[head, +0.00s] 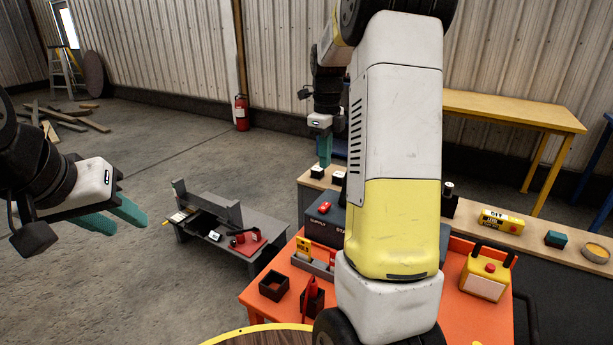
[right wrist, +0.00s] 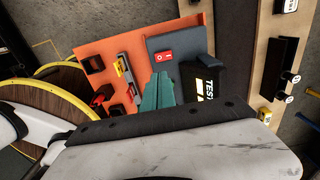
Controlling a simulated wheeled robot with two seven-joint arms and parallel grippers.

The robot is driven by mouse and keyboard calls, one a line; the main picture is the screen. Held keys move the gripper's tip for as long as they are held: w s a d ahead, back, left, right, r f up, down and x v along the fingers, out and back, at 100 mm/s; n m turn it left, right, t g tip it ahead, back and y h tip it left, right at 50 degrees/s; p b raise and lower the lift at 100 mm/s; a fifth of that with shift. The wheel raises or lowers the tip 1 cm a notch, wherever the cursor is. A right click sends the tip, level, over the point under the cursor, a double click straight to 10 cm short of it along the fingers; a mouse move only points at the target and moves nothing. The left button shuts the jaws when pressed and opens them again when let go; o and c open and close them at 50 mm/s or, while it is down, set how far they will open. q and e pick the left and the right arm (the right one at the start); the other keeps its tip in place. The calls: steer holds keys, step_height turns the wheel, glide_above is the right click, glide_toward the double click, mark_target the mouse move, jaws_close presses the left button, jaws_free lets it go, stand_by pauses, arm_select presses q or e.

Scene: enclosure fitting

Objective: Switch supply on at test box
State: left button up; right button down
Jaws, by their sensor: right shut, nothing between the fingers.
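The test box (head: 324,228) is a dark grey-blue box on the orange table, with white lettering on its front, partly hidden by my right arm. A small red switch (head: 324,207) sits on its top. In the right wrist view the red switch (right wrist: 163,56) shows on the grey-blue top (right wrist: 182,44), beside a black part marked TEST (right wrist: 205,82). I cannot tell the switch's position. My right gripper (head: 325,164) is shut and empty, pointing down, above and apart from the box; its teal fingers show in the wrist view (right wrist: 158,92). My left gripper (head: 131,226) is open and empty over the floor at left.
The orange table (head: 255,296) holds a black open bin (head: 274,285), a grey holder with yellow and red items, and a yellow box (head: 484,278). A wooden shelf (head: 540,235) runs behind. A low grey bench (head: 215,222) stands left. My right arm hides the table's middle.

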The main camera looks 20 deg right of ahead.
mark_target(323, 207)
step_height(323, 207, down, 13)
steer(key=shift+f, duration=0.15)
stand_by(0.4)
